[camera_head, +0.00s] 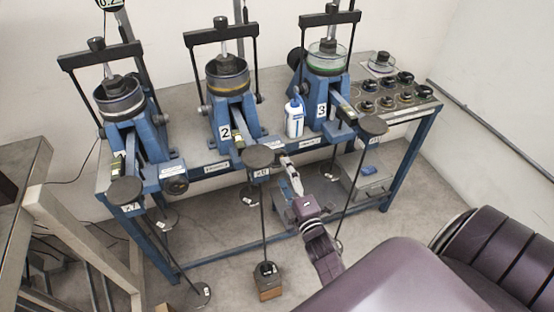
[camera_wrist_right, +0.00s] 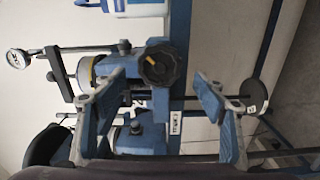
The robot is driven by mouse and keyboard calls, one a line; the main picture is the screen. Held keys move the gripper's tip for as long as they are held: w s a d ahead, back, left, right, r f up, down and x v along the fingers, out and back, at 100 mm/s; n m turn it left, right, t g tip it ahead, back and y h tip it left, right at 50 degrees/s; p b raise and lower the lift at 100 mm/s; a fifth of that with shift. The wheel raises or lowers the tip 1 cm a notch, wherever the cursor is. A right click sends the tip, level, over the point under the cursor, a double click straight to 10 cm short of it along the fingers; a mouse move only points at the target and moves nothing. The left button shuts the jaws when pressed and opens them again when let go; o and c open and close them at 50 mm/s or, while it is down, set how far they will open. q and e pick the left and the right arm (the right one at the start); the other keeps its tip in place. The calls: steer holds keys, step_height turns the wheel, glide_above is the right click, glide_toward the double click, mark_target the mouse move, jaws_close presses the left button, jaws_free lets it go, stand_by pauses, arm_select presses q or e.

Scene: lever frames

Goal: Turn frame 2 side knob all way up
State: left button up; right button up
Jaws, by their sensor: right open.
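Frame 2 (camera_head: 228,98) is the middle one of three blue lever frames on the bench, with a white "2" plate on its front. Its side knob is a black lobed knob with a yellow mark (camera_wrist_right: 162,65), facing me in the right wrist view. In the head view it is small and hard to make out near my gripper. My right gripper (camera_head: 285,160) is open in front of the bench edge beside frame 2. In the wrist view its two fingers (camera_wrist_right: 162,86) stand apart to either side of the knob, with a gap and no visible contact. My left gripper is not in view.
Frame 1 (camera_head: 122,105) stands left and frame 3 (camera_head: 325,75) right. A white bottle (camera_head: 294,118) stands between frames 2 and 3. Round hanger plates (camera_head: 258,157) on rods hang before the bench, close to my gripper. Black weights (camera_head: 388,100) lie at the right end.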

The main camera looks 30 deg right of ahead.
mark_target(278, 161)
steer(key=w+n+b, duration=0.1)
steer(key=w+n, duration=0.1)
steer(key=w+d+n+b, duration=0.1)
steer(key=w, duration=0.1)
steer(key=w+n+b, duration=0.1)
steer(key=w+n, duration=0.1)
steer(key=w, duration=0.1)
steer(key=shift+d+n, duration=0.3)
steer(key=shift+d, duration=0.05)
steer(key=shift+s, duration=0.1)
steer(key=shift+c, duration=1)
steer(key=c, duration=1.4)
steer(key=shift+c, duration=0.2)
